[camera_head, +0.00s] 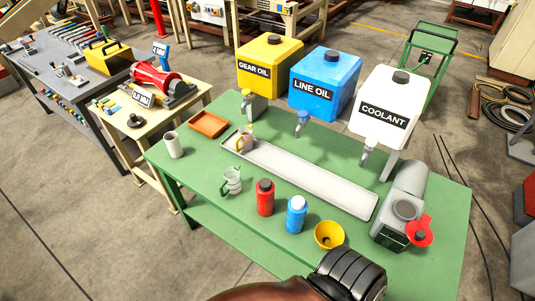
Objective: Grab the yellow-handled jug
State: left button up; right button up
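A small jug with a yellow handle (240,144) stands at the left end of the long grey drip tray (310,180), on the green table. A similar pale jug with a green handle (233,182) stands on the table in front of the tray. Neither of my grippers can be made out in the head view.
Yellow gear oil (268,66), blue line oil (322,84) and white coolant (386,107) tanks stand behind the tray. A red bottle (265,198), blue bottle (296,214) and yellow funnel (328,235) stand in front. A white cup (173,145) and orange tray (208,124) are left.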

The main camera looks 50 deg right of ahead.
aim_at(245, 138)
jog(key=k, duration=0.25)
jog(key=z, duration=0.85)
